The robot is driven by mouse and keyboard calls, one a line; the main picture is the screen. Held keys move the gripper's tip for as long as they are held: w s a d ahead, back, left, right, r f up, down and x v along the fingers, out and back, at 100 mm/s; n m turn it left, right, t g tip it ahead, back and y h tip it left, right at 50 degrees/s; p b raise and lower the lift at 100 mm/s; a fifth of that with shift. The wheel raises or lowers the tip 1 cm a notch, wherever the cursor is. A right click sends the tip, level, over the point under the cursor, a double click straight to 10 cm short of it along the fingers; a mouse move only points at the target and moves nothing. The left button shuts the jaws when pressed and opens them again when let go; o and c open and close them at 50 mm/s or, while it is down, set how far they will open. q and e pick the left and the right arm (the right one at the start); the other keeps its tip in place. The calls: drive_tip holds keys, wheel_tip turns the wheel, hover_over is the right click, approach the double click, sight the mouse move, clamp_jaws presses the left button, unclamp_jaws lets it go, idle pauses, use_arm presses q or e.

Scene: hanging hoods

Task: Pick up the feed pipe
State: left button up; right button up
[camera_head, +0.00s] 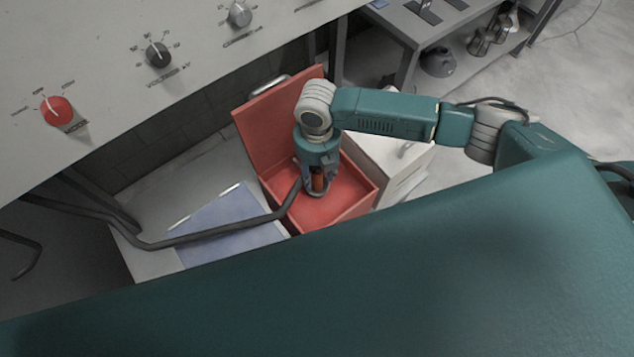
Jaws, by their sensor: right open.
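My right gripper (316,190) points down into an open red box (345,213), with its arm coming in from the right. It is open around a small orange-brown cylinder (319,183), which stands upright between the fingers. I cannot tell whether the fingers touch it. A dark bent pipe (205,238) runs from the left edge across to the gripper's left side, where its end is unclear. I cannot tell for certain which of these is the feed pipe. My left gripper is out of view.
The box's raised red lid (270,125) stands behind the gripper. A blue flat sheet (228,222) lies left of the box, and a white box (405,160) is right of it. A control panel with knobs (158,54) overhangs the upper left. A grey shelf (405,25) stands behind.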

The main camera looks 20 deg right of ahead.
drive_tip(key=shift+c, duration=0.3)
clamp_jaws()
drive_tip(key=shift+r, duration=0.2)
wheel_tip(320, 180, up, 22)
drive_tip(key=shift+f+b, duration=0.15)
drive_tip(key=shift+b, duration=0.3)
idle(0.3)
